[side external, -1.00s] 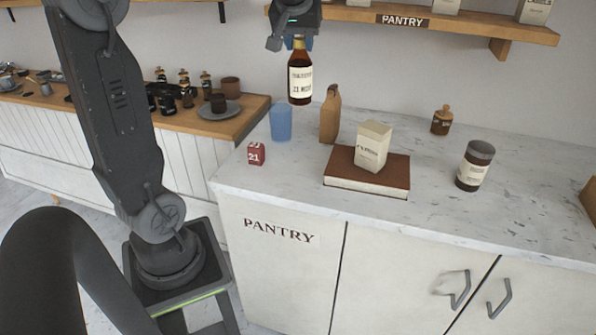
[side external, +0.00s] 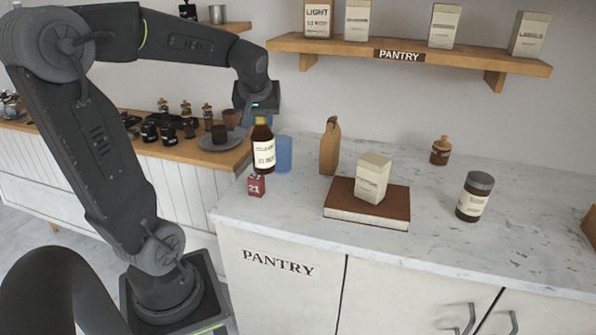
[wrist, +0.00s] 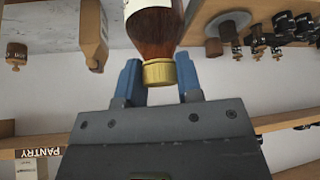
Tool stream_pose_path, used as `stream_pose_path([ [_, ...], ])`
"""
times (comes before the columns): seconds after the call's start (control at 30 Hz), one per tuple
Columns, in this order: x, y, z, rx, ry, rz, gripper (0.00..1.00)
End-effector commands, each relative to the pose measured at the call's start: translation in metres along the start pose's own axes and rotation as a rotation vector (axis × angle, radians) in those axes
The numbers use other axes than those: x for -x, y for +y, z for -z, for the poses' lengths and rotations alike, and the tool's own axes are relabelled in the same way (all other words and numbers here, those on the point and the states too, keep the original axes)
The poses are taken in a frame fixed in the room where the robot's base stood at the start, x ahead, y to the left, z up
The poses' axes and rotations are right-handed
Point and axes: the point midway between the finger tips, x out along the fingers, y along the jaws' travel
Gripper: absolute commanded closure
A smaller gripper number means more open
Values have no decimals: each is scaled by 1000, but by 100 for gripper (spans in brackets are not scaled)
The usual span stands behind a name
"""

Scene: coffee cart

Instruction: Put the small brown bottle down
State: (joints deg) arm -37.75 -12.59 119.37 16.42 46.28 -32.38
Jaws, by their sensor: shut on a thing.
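The small brown bottle (side external: 263,152) has a cream label and a gold cap, and it hangs upright below my gripper (side external: 262,119). In the wrist view the bottle (wrist: 155,30) shows its gold cap between the two blue fingertips of my gripper (wrist: 160,80), which is shut on it. The bottle is at the left end of the marble pantry counter (side external: 300,210), just behind a red cube (side external: 256,185) and left of a blue cup (side external: 284,154). I cannot tell whether its base touches the counter.
A cream box (side external: 373,179) sits on a brown book (side external: 340,200). Farther right are a corked jar (side external: 440,151) and a dark jar (side external: 474,196).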

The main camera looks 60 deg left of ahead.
Motion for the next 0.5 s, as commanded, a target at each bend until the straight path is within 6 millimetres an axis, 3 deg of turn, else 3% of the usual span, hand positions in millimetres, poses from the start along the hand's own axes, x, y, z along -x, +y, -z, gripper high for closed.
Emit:
stream_pose_path([
  [0.1, -12, 29, -11, -10, -2, -4, 100],
  [0.3, -30, 67, -27, -8, 0, -3, 100],
  [0.5, -38, 85, -34, -1, 2, -1, 100],
])
